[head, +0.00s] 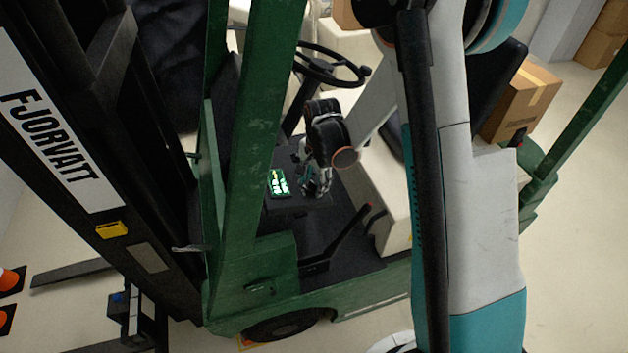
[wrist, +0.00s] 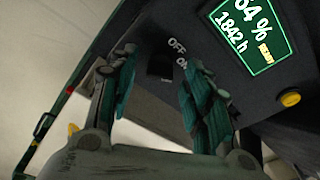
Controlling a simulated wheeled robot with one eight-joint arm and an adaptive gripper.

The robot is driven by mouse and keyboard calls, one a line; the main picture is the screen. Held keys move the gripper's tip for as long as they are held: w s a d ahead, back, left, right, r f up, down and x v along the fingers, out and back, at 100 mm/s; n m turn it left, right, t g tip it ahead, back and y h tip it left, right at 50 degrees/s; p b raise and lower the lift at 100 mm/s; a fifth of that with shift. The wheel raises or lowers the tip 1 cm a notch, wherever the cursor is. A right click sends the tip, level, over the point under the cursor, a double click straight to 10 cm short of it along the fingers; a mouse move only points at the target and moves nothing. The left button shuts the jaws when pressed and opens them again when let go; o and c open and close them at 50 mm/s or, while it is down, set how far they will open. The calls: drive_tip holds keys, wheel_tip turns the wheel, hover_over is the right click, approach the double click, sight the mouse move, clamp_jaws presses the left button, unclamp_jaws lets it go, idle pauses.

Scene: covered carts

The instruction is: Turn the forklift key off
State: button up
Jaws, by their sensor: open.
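The forklift key (wrist: 160,66) is a small black piece on the dark dash panel, beside the white labels OFF and ON. The wrist view does not show clearly which label it points to. My gripper (wrist: 160,76) is open, with one teal-padded finger on each side of the key. I cannot tell whether either finger touches it. In the head view my gripper (head: 316,183) is at the dash, just right of the lit display, and the key is hidden. The green display (wrist: 248,32) reads "64 %", "1842 h" and a yellow word like READY.
A yellow-orange button (wrist: 290,99) sits on the panel below the display. In the head view the steering wheel (head: 329,65) is above the dash. A green mast post (head: 250,130) stands left of my arm, and a black lever (head: 348,237) rises from the floor.

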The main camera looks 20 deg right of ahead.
drive_tip(key=shift+c, duration=0.2)
drive_tip(key=c, duration=1)
